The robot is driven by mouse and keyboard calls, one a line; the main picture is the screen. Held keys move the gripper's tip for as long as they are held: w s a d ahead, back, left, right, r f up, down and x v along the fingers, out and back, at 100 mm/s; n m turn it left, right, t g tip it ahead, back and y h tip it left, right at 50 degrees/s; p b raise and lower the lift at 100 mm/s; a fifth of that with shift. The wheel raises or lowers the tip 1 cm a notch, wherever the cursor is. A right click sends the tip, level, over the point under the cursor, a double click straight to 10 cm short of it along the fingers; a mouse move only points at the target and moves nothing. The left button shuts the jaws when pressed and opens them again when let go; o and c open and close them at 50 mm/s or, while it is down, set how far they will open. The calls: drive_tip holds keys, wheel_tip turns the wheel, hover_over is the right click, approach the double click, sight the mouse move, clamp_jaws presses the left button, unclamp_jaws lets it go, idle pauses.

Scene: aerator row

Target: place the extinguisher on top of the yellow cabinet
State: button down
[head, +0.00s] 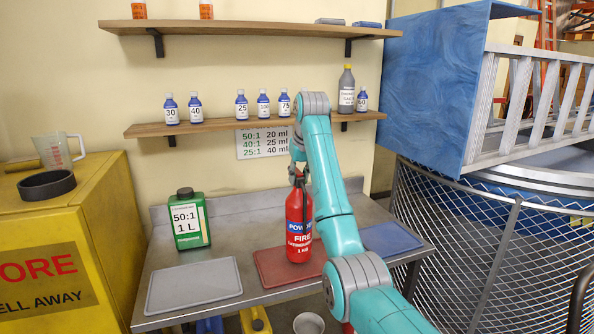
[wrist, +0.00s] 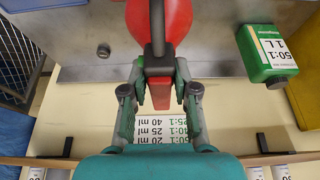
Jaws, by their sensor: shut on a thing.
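The red fire extinguisher (head: 299,228) stands upright over the red mat on the metal table in the head view; I cannot tell whether its base touches the mat. In the wrist view, the extinguisher's red body (wrist: 178,20) and dark valve head show between the fingers. My gripper (wrist: 158,98) is shut on the extinguisher at its top; in the head view my arm partly hides the gripper. The yellow cabinet (head: 108,232) stands at the left. Its top bears a clear measuring jug (head: 56,152) and a dark ring (head: 46,185).
A green-and-white jug (head: 190,222) stands left of the extinguisher on the table (head: 243,262). Grey (head: 194,285), red (head: 272,268) and blue (head: 388,238) mats lie there. Shelves with bottles hang above. A mesh-walled tank (head: 475,235) is at the right. The cabinet top's right part looks clear.

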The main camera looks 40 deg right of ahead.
sight(299, 185)
drive_tip(key=shift+f, duration=1.3)
drive_tip(key=c, duration=1.3)
unclamp_jaws()
drive_tip(key=shift+f, duration=0.3)
drive_tip(key=o, duration=0.4)
drive_tip(key=shift+r, duration=0.1)
